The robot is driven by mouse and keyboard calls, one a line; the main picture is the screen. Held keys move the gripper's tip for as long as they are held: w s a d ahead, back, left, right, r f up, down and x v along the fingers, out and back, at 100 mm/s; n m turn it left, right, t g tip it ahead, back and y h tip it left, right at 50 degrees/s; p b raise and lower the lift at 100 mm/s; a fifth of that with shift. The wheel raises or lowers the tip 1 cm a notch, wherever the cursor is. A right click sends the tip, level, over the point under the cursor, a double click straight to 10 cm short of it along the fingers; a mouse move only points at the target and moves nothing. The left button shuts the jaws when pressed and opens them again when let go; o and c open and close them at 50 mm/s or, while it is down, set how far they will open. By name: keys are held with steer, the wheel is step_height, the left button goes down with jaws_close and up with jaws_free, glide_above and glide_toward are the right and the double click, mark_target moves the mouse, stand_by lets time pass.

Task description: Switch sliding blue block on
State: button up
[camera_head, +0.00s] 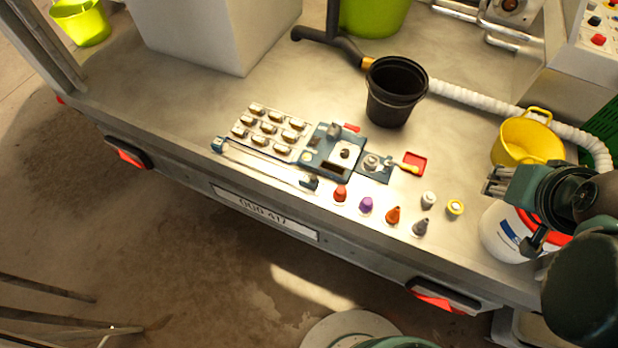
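A control panel (322,150) lies on the grey metal trailer bed near its front edge. Along its front runs a thin slider rail (264,165), tilted down to the right. A dark blue block (218,145) sits at the rail's left end and another (309,182) at its right end; I cannot tell which of them slides. My gripper (494,182) is at the right, well apart from the panel and above a white bucket. It holds nothing that I can see, and its finger opening is too small to judge.
Several coloured knobs (366,205) stand right of the rail. A black pot (396,92) stands behind the panel, a yellow bucket (528,142) and a white bucket (505,234) at the right. A large pale box (205,30) stands back left.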

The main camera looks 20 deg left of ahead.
steer(key=shift+w+a, duration=0.1)
steer(key=shift+a, duration=0.05)
jaws_close()
steer(key=w+a+f+m+g+y+p, duration=0.1)
steer(key=w+a+f+m+g, duration=0.2)
steer(key=a, duration=0.5)
steer(key=w+a+f+m+g+y+p, duration=0.1)
steer(key=w+a+f+m+y, duration=0.25)
steer(key=a, duration=0.55)
steer(key=a+f+m+g+h+p, duration=0.1)
steer(key=a+f+m+g, duration=0.3)
steer(key=a+f, duration=0.7)
steer(key=shift+a+m+g+p, duration=0.4)
steer(key=shift+a+m, duration=0.65)
steer(key=shift+a, duration=1.15)
steer(key=shift+f+h, duration=0.1)
steer(key=shift+h, duration=0.15)
